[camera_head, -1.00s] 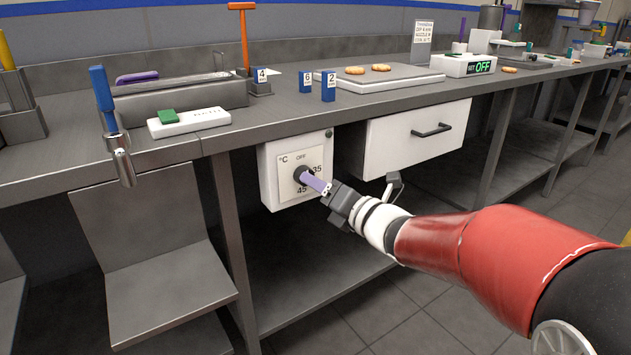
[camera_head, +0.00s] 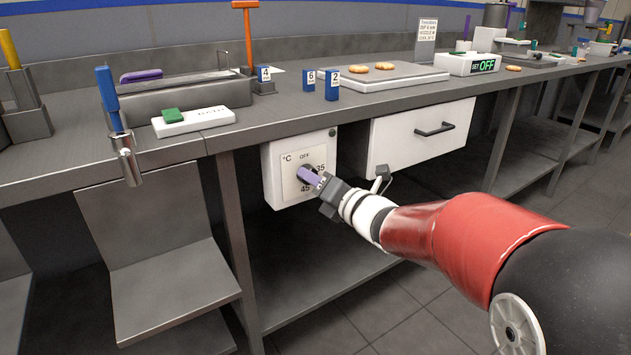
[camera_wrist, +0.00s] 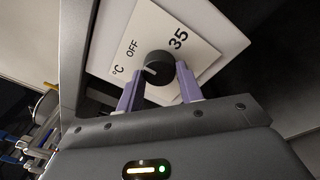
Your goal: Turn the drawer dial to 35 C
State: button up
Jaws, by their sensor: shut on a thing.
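The drawer dial is a round black knob (camera_wrist: 157,66) on a white plate marked OFF, 35 and °C in the wrist view. In the head view the plate (camera_head: 291,186) is on a white box under the counter, with 45 below the knob. My gripper (camera_head: 308,174) reaches it from the right. In the wrist view its purple fingers (camera_wrist: 160,76) are on either side of the knob, shut on it. A white mark on the knob faces left, toward the °C side, away from the 35. The 45 is hidden there.
A white drawer (camera_head: 420,138) with a dark handle is right of the dial box. A grey table leg (camera_head: 236,235) stands just left of it. The counter above holds a tray (camera_head: 345,84) with biscuits and blue numbered blocks. Open space lies below the dial box.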

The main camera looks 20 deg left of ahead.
jog(key=shift+f+m+b, duration=0.1)
jog(key=shift+m+b, duration=0.2)
jog(key=shift+b, duration=0.15)
jog(key=shift+s+a+m+t+b, duration=0.1)
jog(key=shift+m+t+b, duration=0.5)
jog(key=shift+m+b, duration=2.7)
jog(key=shift+m+t+b, duration=0.6)
jog(key=shift+m+b, duration=0.1)
jog(key=shift+m, duration=5.2)
jog(key=shift+h, duration=0.3)
jog(key=o, duration=1)
jog(key=v, duration=0.8)
